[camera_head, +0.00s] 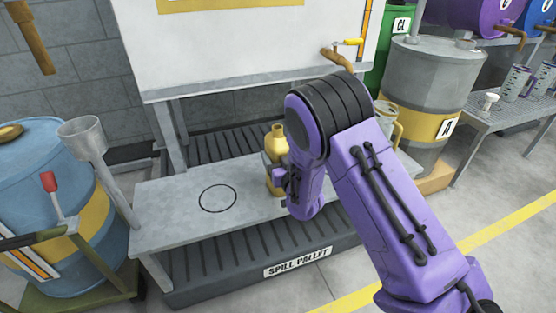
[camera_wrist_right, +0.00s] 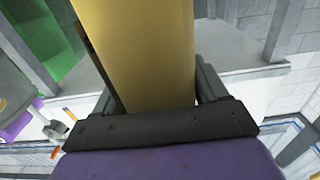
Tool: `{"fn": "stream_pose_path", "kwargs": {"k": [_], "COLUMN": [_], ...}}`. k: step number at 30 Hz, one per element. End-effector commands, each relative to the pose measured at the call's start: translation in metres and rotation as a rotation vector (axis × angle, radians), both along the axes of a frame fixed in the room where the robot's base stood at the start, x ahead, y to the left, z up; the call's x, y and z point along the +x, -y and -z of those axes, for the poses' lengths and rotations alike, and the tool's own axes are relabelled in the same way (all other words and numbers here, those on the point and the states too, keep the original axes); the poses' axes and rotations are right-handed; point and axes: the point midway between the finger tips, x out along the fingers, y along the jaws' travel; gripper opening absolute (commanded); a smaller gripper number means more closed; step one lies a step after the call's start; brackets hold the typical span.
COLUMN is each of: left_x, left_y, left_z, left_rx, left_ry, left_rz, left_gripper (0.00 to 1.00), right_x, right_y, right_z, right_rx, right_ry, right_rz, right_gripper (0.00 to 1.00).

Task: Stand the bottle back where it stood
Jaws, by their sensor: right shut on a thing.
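The yellow bottle (camera_head: 274,146) is upright over the grey metal bench (camera_head: 160,208), to the right of a black circle outline (camera_head: 218,198) drawn on the bench top. My right gripper (camera_head: 280,178) is shut around the bottle's body, coming from the right, and my purple arm hides part of that area. I cannot tell whether the bottle's base touches the bench. In the right wrist view the bottle (camera_wrist_right: 145,50) fills the space between the two dark fingers. The circle is empty. My left gripper is not in view.
A white tank (camera_head: 240,45) with a brass tap (camera_head: 338,58) stands above the bench. A spill pallet (camera_head: 297,262) lies beneath. A blue drum (camera_head: 60,190) and a funnel (camera_head: 82,132) are on the left.

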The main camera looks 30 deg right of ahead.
Motion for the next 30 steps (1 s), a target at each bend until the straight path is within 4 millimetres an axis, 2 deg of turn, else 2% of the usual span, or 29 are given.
{"fn": "stream_pose_path", "kwargs": {"k": [7,8,9,10,20,23,30], "left_x": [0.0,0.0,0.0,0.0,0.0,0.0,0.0], "left_y": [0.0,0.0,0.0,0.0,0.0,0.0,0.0], "left_z": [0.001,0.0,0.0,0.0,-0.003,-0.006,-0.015], "left_rx": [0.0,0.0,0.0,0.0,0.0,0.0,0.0], "left_ry": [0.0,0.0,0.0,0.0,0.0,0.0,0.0], "left_rz": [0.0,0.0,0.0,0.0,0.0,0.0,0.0], "left_gripper": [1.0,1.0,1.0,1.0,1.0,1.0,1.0], "right_x": [0.0,0.0,0.0,0.0,-0.002,-0.018,-0.079], "right_y": [0.0,0.0,0.0,0.0,-0.001,-0.005,-0.02], "right_z": [0.002,0.002,0.002,0.001,-0.003,-0.002,-0.002], "right_rx": [0.001,0.0,0.0,0.0,0.0,-0.001,-0.001], "right_ry": [0.001,-0.001,-0.001,-0.001,-0.002,-0.005,-0.006], "right_rz": [0.0,0.0,0.0,0.0,0.0,-0.001,-0.002], "right_gripper": [0.14,0.83,0.96,0.98,0.98,0.98,0.98]}}
